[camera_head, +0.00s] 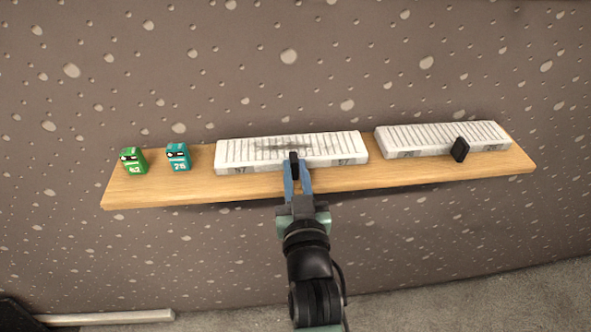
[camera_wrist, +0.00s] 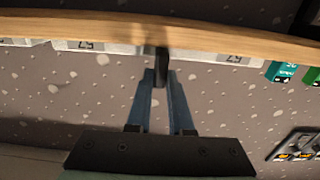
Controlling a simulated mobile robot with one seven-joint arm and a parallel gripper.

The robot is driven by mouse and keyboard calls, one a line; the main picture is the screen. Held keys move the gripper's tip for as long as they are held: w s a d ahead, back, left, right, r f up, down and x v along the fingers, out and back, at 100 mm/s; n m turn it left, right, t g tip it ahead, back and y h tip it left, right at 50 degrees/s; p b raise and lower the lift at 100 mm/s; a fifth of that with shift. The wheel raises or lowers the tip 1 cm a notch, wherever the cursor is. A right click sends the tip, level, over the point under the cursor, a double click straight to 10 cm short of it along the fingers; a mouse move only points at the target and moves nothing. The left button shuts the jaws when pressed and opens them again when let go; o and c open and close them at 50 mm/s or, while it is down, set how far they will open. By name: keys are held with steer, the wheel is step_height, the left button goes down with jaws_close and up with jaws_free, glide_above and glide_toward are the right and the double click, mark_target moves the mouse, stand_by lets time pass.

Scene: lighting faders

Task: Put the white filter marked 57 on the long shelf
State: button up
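The white filter marked 57 (camera_head: 240,150) is a flat ribbed block with a dark smudge on top. It sits on the left-middle part of the long wooden shelf (camera_head: 200,190). Its front face, with two upside-down labels, shows in the wrist view (camera_wrist: 115,48). A black handle (camera_head: 294,158) stands at the middle of its front. My gripper (camera_head: 297,174) has its blue fingers on either side of this handle, apparently touching it. In the wrist view the fingertips (camera_wrist: 162,75) also close around the handle. The fingers hide part of the filter's front.
A second white ribbed filter (camera_head: 430,137) with a black handle (camera_head: 460,149) sits on the right of the shelf, a small gap away. Green block 62 (camera_head: 134,162) and teal block 76 (camera_head: 179,158) stand at the left. A pale strip (camera_head: 105,317) lies low left.

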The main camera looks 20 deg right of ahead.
steer(key=o, duration=0.4)
steer(key=shift+o, duration=0.2)
steer(key=shift+r, duration=0.15)
steer(key=b+v, duration=0.2)
steer(key=v, duration=1)
steer(key=shift+r, duration=0.1)
